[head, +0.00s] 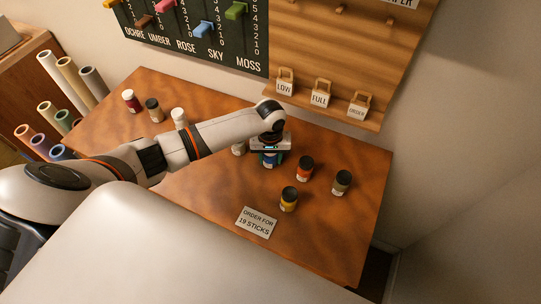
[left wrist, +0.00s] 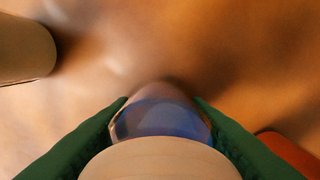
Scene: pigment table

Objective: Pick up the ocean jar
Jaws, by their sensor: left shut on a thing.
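My left gripper (head: 268,153) reaches down over the table from the left, shut on a jar with blue contents (head: 268,162), which I take as the ocean jar. In the left wrist view the jar (left wrist: 160,119) shows blue through clear walls under a pale round lid. The green fingers of my left gripper (left wrist: 160,128) press its two sides. The jar is mostly hidden under the gripper in the head view; whether it touches the table is hard to tell. My right gripper is not in view.
On the wooden table (head: 215,200), a red-orange jar (head: 305,168), a dark-lidded jar (head: 341,182) and a yellow jar (head: 289,198) stand to the right. Several other jars stand at the left and beside my gripper. An order card (head: 257,222) lies in front.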

